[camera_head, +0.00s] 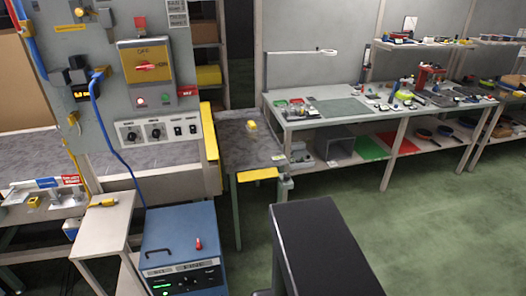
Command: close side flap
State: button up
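Beside the grey control panel (125,85), a grey flat surface (250,150) with yellow edging extends out at about table height. It looks like the side flap lying open and level, but I cannot be sure. A yellow strip (257,174) runs along its front edge, and a small yellow block (251,126) sits on top. An upright yellow strip (209,131) stands at its left, on the conveyor's end. A black boxy part of my own body rises at the bottom centre. My gripper is not in view.
A blue box unit (182,245) with a black handle stands in front of the panel, beside a small pale table (104,222). A long workbench (345,108) with tools stands at the back right. Green floor (430,225) is free at the right.

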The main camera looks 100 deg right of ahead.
aim_at(248, 176)
jog(key=z, duration=0.4)
jog(key=k, duration=0.1)
jog(key=z, duration=2.95)
jog(key=i, duration=0.3)
jog(key=z, duration=0.15)
jog(key=k, duration=0.8)
jog(key=u, duration=0.25)
jog(key=i, duration=0.9)
jog(key=u, duration=0.45)
